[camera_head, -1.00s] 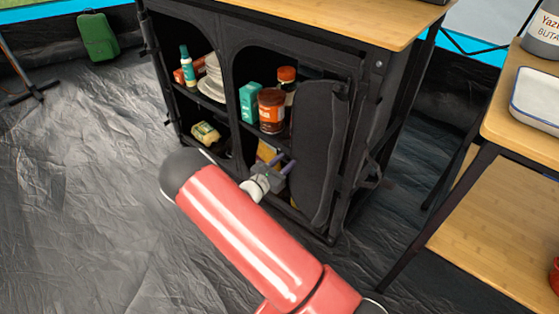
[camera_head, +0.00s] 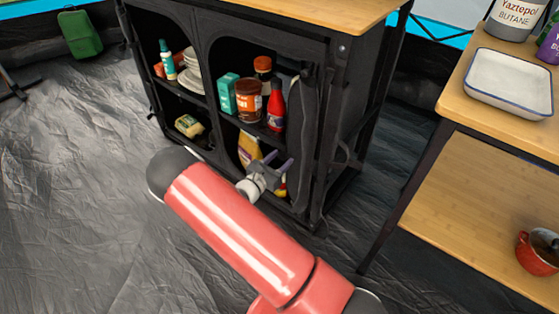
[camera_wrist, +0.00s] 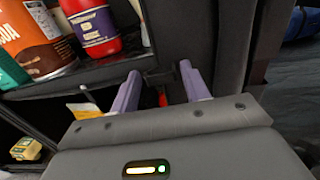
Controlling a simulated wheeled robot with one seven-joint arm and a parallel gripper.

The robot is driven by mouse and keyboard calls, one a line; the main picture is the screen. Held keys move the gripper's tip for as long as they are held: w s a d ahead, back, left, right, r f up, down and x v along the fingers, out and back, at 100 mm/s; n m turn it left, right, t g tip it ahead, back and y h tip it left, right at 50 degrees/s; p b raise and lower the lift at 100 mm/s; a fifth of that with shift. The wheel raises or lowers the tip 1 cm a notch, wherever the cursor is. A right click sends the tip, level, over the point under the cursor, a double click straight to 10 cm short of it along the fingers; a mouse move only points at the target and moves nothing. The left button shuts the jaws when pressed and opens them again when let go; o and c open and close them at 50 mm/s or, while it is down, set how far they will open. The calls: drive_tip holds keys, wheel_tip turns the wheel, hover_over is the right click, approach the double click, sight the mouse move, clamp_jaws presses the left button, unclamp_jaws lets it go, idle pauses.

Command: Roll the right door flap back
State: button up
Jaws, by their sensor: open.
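The right door flap (camera_head: 301,142) is a dark fabric panel at the right side of the black cabinet's right opening. In the head view it stands folded back, nearly edge-on, and the shelves behind it show. My gripper (camera_head: 283,172) is open in front of the lower part of that opening, just left of the flap. In the wrist view my two purple fingers (camera_wrist: 158,88) are apart with no flap between them. The dark fabric at the right (camera_wrist: 232,45) seems to be the flap; whether a finger touches it I cannot tell.
The cabinet's shelves hold a red bottle (camera_head: 276,107), a brown jar (camera_head: 249,101), a teal box (camera_head: 228,94) and plates (camera_head: 191,79). A wooden side table (camera_head: 470,185) with a white tray (camera_head: 510,84) stands at the right.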

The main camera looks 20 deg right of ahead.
drive_tip(key=shift+o, duration=0.6)
drive_tip(key=v, duration=0.7)
drive_tip(key=shift+s+a, duration=0.25)
drive_tip(key=shift+a, duration=0.05)
